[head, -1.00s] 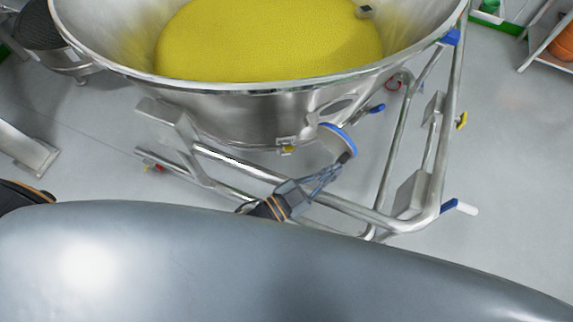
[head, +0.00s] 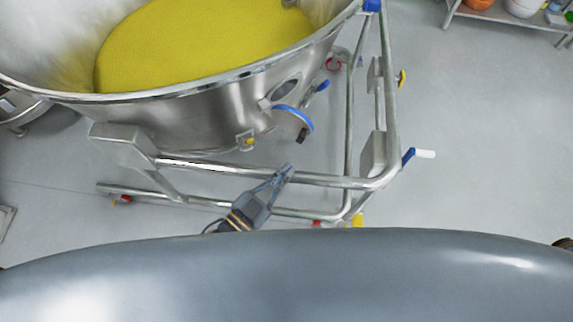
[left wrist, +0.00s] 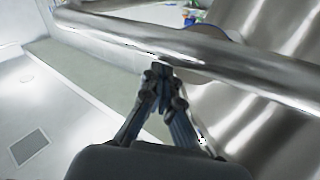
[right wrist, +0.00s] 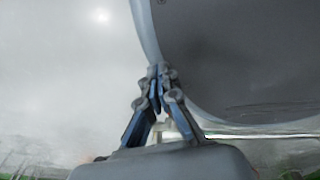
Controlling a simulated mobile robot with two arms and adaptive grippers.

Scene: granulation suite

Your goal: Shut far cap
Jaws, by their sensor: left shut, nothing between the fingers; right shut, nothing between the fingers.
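A cap with a blue rim (head: 293,116) is on the side of the steel bowl (head: 215,117), just below a dark oval port (head: 286,88). It shows as a thin blue arc with a dark piece at its lower end. I cannot tell whether it touches the port. My left gripper (head: 285,170) is shut and empty, below the cap and apart from it, by the frame's upper rail. In the left wrist view its tips (left wrist: 160,70) are close to a steel tube. My right gripper (right wrist: 159,72) is shut and empty in the right wrist view, beside a large grey curved surface.
The bowl holds yellow granulate (head: 195,42). Its tubular steel frame (head: 330,181) runs between me and the bowl, with a blue-and-white lever (head: 420,153) on the right. A shelf (head: 510,25) stands at the far right. The floor on the right is clear.

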